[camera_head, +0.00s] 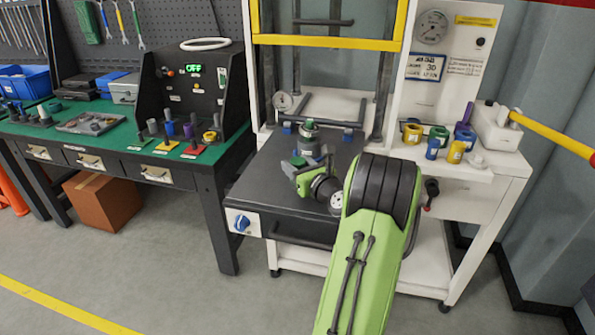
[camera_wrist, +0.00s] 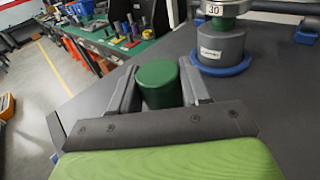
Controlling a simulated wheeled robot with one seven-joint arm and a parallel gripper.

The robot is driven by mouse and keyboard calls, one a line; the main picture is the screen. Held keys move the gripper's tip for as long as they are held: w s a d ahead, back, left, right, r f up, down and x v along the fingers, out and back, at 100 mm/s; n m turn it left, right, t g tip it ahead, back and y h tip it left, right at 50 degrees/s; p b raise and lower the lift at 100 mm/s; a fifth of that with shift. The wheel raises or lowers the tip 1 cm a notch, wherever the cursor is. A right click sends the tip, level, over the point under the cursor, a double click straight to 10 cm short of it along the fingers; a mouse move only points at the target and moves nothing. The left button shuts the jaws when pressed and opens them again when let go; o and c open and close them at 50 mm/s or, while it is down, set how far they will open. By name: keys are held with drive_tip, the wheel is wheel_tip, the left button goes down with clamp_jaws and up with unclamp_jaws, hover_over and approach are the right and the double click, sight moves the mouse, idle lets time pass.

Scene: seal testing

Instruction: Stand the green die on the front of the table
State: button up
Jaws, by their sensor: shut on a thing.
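The green die (camera_wrist: 158,82) is a short dark green cylinder. In the wrist view it stands upright between the two fingers of my gripper (camera_wrist: 160,90), which is shut on it. In the head view my gripper (camera_head: 299,164) is over the dark table (camera_head: 268,182), in front of the grey cylinder, and a green top shows between its fingers. Whether the die touches the table cannot be told. The front part of the table is partly hidden by my arm.
A grey cylinder with a blue base ring (camera_wrist: 222,52) stands on the table just beyond my gripper, under the press frame (camera_head: 330,42). Several coloured rings and cylinders (camera_head: 438,135) sit on the white side shelf. The table's left front area is clear.

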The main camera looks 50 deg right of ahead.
drive_tip(key=o, duration=1.3)
